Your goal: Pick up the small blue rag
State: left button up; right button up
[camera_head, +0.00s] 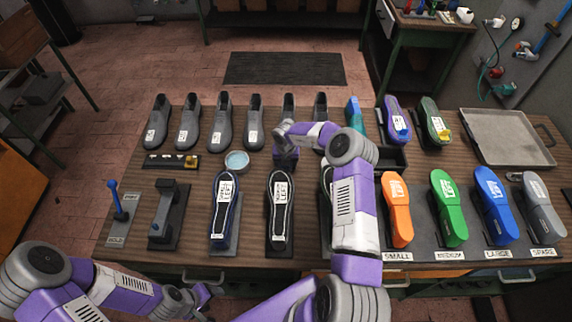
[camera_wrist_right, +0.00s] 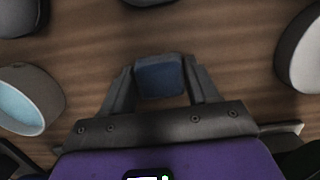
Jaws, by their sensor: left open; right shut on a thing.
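The small blue rag (camera_wrist_right: 160,76) shows in the right wrist view as a dark blue block-like piece between my right gripper's two fingers. My right gripper (camera_wrist_right: 159,84) is shut on it, with a finger against each side. In the head view my right gripper (camera_head: 286,161) is over the middle of the table, right of a small round dish, and the rag is hidden under it. My left gripper (camera_head: 190,303) is open and empty at the table's front edge, far from the rag.
The dish (camera_head: 237,162) with light blue contents stands close left of my right gripper. Grey shoes (camera_head: 220,122) line the back. Upturned soles (camera_head: 280,210) and coloured soles (camera_head: 449,207) fill the front. A metal tray (camera_head: 505,140) lies at the right.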

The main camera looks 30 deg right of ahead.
jog(key=shift+r, duration=0.1)
notch_tip(320, 180, up, 18)
dwell(0.6)
